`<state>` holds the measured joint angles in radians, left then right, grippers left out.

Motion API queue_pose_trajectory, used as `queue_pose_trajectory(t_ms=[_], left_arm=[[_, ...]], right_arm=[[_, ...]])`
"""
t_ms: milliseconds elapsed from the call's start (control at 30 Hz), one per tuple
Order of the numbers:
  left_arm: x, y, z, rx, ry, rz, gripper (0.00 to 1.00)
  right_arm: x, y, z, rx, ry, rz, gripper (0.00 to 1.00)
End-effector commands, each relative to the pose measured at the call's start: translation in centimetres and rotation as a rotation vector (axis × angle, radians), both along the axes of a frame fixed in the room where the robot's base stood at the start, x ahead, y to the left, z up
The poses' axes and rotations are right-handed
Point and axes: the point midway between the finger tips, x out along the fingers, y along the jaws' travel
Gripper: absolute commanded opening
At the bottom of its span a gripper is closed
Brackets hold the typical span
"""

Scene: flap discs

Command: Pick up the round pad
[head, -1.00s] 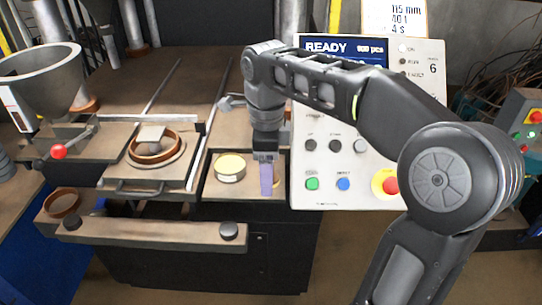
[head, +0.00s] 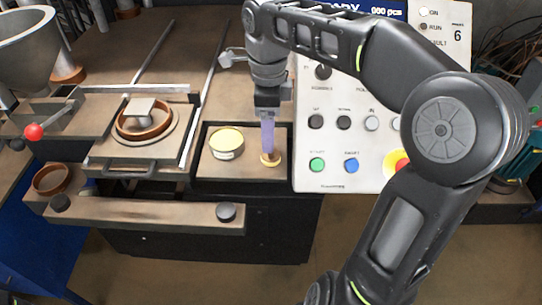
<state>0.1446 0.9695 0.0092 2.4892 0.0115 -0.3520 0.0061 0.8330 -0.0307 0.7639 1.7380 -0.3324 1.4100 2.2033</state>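A small round yellow-tan pad (head: 270,161) lies in the shallow tray (head: 244,174) at the front of the machine. My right gripper (head: 268,150) points straight down with its purple fingers directly over the pad. The fingertips overlap the pad's back edge in the picture, and I cannot tell if they touch it. The fingers line up as one in this view, so their opening is hidden. My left gripper is out of view.
A round yellow-topped tin (head: 227,142) stands in the tray just left of the fingers. A control panel (head: 340,150) with buttons rises close on the right. A brown ring (head: 144,121) sits on a sliding plate at the left.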

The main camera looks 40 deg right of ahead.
Motion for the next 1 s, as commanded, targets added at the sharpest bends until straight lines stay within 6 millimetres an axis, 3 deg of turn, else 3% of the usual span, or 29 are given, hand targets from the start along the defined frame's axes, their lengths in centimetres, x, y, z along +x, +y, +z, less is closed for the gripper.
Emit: queue_pose_trajectory(t_ms=[100,500,667,1000], left_arm=[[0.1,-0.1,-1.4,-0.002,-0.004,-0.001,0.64],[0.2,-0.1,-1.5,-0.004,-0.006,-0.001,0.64],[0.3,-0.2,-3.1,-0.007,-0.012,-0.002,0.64],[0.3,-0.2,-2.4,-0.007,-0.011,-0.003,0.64]], right_arm=[[0.0,0.0,-1.5,0.0,0.0,0.0,0.67],[0.0,0.0,-1.6,0.0,0.0,0.0,0.67],[0.0,-0.1,-3.4,0.0,0.0,-0.001,0.67],[0.0,0.0,-6.5,-0.001,0.001,0.0,0.67]])
